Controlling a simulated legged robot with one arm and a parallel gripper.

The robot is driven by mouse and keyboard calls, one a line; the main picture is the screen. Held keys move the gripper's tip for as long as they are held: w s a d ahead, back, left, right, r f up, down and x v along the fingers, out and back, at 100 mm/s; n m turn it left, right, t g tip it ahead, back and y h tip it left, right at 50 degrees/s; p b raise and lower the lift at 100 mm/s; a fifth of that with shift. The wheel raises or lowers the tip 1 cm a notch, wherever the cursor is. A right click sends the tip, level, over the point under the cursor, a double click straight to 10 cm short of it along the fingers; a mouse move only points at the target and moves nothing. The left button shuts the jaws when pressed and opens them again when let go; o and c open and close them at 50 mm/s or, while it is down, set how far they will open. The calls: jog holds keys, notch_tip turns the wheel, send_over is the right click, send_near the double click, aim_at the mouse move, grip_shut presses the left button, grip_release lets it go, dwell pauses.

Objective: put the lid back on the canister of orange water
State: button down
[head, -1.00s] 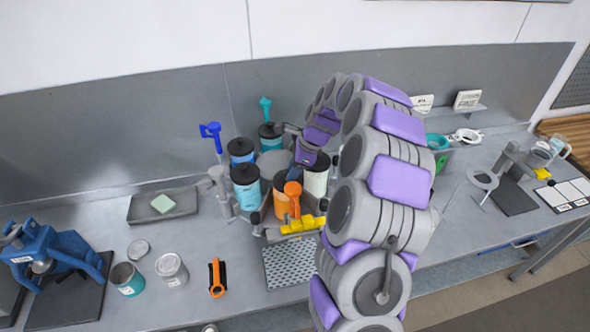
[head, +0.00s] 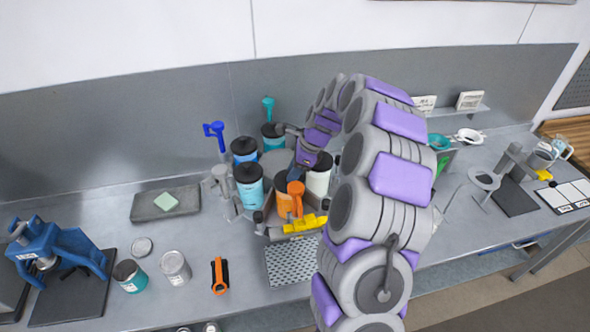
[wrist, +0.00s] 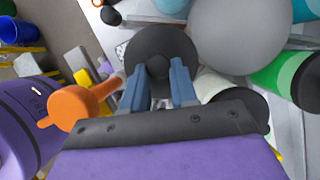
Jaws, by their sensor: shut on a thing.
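The canister of orange water (head: 284,203) stands in the front of the ring of canisters on the bench. My gripper (wrist: 158,78) is shut on the knob of a round black lid (wrist: 158,43), which lies between and beyond the fingertips in the wrist view. I cannot tell whether the lid touches the canister's rim.
An orange-handled tool (head: 296,193) stands close in front of the orange canister and shows beside my gripper in the wrist view (wrist: 72,105). A white canister (head: 319,180) is close on the right, blue ones (head: 249,190) on the left. A yellow part (head: 306,223) lies in front.

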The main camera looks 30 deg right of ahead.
jog(key=shift+d, duration=0.1)
jog(key=c, duration=1)
grip_release()
jog(key=shift+d, duration=0.4)
jog(key=shift+o, duration=0.7)
jog(key=o, duration=0.3)
jog(key=shift+a, duration=0.35)
jog(key=shift+o, duration=1.2)
jog(key=shift+d, duration=0.15)
jog(key=shift+d+r, duration=0.1)
notch_tip(320, 180, up, 7)
jog(key=p, duration=0.4)
